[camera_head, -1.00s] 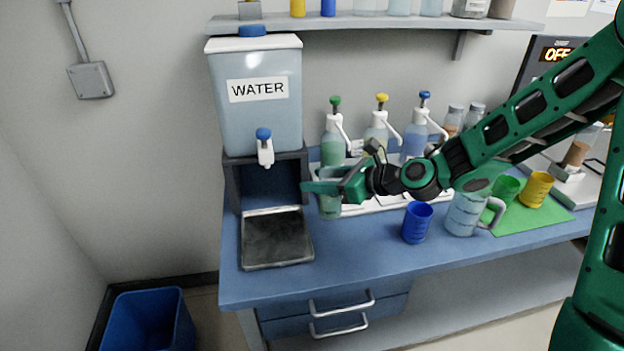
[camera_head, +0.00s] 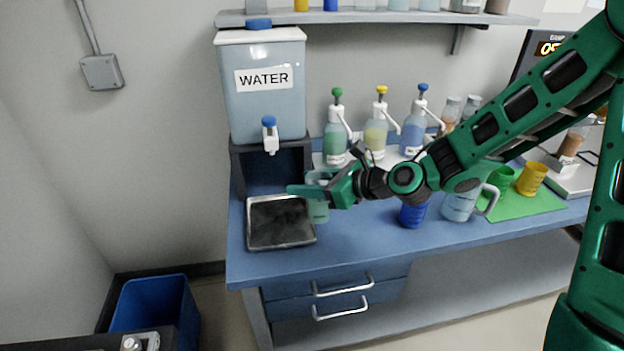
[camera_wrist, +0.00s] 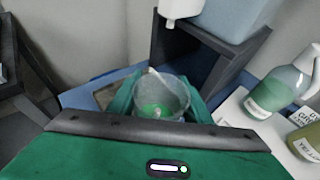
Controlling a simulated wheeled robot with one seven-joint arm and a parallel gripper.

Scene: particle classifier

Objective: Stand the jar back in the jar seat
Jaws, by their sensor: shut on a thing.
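My gripper (camera_head: 305,190) is shut on a clear jar (camera_head: 318,209), just right of the dark tray under the water dispenser. The fingers hide part of its upper side. In the wrist view the jar (camera_wrist: 172,92) is between the green fingers, its open mouth facing the camera. Something green shows through it near the bottom; I cannot tell whether this is contents or a finger. The jar looks about upright and raised above the bench. I cannot identify the jar seat in these views.
The water dispenser (camera_head: 262,88) and its dark tray (camera_head: 252,228) are at the bench's left end. Pump bottles (camera_head: 335,140), a blue cup (camera_head: 412,214) and a pitcher (camera_head: 458,206) stand rightward. A dark surface (camera_head: 95,343) with a small object shows at lower left, near a blue bin (camera_head: 155,305).

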